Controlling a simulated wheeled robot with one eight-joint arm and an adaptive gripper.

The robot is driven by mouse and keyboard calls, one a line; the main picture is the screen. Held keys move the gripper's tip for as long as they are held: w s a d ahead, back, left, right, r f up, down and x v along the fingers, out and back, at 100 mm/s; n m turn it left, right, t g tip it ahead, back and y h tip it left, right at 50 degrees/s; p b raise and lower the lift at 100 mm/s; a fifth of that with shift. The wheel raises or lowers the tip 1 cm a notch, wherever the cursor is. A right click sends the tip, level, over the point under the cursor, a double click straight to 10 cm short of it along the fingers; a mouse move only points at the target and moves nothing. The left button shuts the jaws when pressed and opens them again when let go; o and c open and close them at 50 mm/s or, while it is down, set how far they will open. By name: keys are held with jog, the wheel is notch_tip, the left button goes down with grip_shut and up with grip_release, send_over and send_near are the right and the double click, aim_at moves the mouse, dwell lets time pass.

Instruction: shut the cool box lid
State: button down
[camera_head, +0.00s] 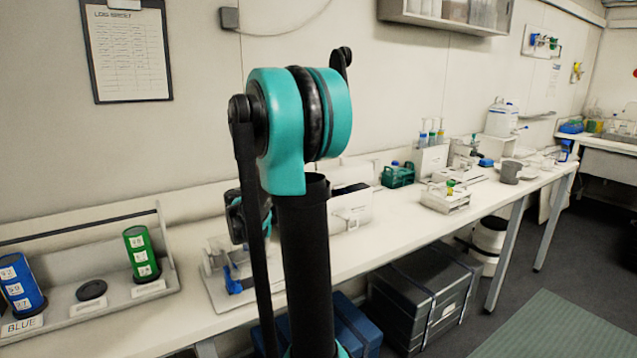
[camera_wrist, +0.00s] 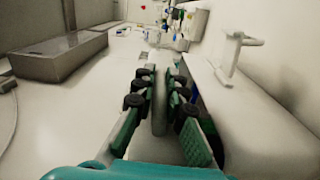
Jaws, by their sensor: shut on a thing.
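My gripper (camera_wrist: 164,82) shows in the wrist view, its two green-padded fingers closed on a thin pale grey slab (camera_wrist: 160,112), which looks like the raised cool box lid. The slab stands on edge between the fingers. A white body with a handle (camera_wrist: 236,58), seemingly part of the cool box, lies close on the right, with a strip of blue beside the right finger. In the head view a white box with a front latch (camera_head: 351,208) stands on the bench, partly behind my arm.
A grey metal tray or basin (camera_wrist: 62,56) is at the left of the wrist view. A dark case (camera_head: 424,294) is underneath.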

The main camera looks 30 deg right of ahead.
jog(key=c, duration=1.6)
grip_release()
jog(key=shift+o, duration=0.2)
jog(key=shift+a, duration=0.1)
jog(key=a, duration=1.2)
jog(key=shift+s, duration=0.2)
jog(key=shift+s+d, duration=0.1)
